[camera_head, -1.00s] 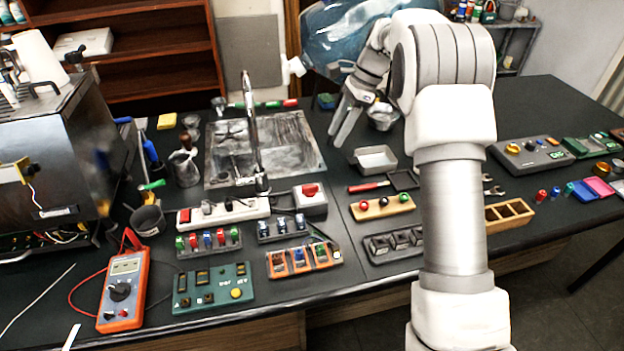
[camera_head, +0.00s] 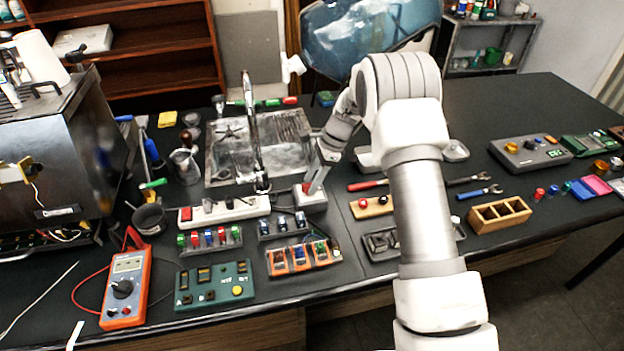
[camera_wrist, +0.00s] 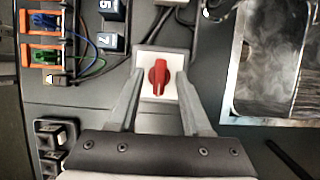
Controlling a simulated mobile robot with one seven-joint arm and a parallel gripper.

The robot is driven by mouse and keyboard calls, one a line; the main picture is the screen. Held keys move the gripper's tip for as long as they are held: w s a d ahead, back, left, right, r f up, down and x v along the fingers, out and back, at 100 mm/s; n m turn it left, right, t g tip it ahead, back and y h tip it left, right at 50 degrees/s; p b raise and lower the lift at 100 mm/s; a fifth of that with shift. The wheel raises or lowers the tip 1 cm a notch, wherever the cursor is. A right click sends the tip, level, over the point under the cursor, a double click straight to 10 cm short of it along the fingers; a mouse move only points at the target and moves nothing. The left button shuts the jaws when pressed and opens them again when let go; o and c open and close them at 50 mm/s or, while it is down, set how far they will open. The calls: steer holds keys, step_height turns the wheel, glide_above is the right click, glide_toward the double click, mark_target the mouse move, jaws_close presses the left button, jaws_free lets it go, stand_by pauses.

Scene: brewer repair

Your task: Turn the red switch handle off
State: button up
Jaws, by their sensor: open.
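The red switch handle (camera_wrist: 159,77) sits on a white plate (camera_wrist: 146,60) on a light grey box, centred in the wrist view. Its long side runs along the picture's vertical. In the head view the switch box (camera_head: 311,203) stands at the right end of the white power strip, partly covered by my gripper. My gripper (camera_wrist: 159,82) is open, with one finger on each side of the handle. Gaps show between the fingers and the handle. In the head view my gripper (camera_head: 315,180) points down at the box. How high the fingertips are above the plate is hard to tell.
The power strip (camera_head: 230,212) lies left of the box, and a metal sink (camera_head: 290,130) with a tall tap is behind it. Orange terminal blocks (camera_head: 300,257) with loose wires are in front. A wooden tray (camera_head: 499,215) stands to the right.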

steer(key=shift+f, duration=0.1)
jaws_close()
steer(key=shift+n, duration=0.3)
steer(key=n, duration=0.1)
steer(key=n+g+b, duration=0.1)
steer(key=n, duration=0.1)
steer(key=shift+w+a+n+g, duration=0.1)
steer(key=shift+w+n+g, duration=0.05)
steer(key=shift+n+g, duration=0.15)
steer(key=n+g+h, duration=0.1)
steer(key=n, duration=0.3)
steer(key=shift+a+h+b, duration=0.1)
steer(key=shift+h+b, duration=0.25)
steer(key=shift+h, duration=0.05)
steer(key=n+h, duration=0.1)
steer(key=n, duration=0.2)
steer(key=n+g+h, duration=0.1)
steer(key=n, duration=0.1)
steer(key=shift+w+a+n, duration=0.1)
steer(key=shift+a+n, duration=0.05)
steer(key=shift+n, duration=0.25)
steer(key=shift+n+h+b, duration=0.3)
steer(key=shift+n+h, duration=0.4)
steer(key=shift+n, duration=1.3)
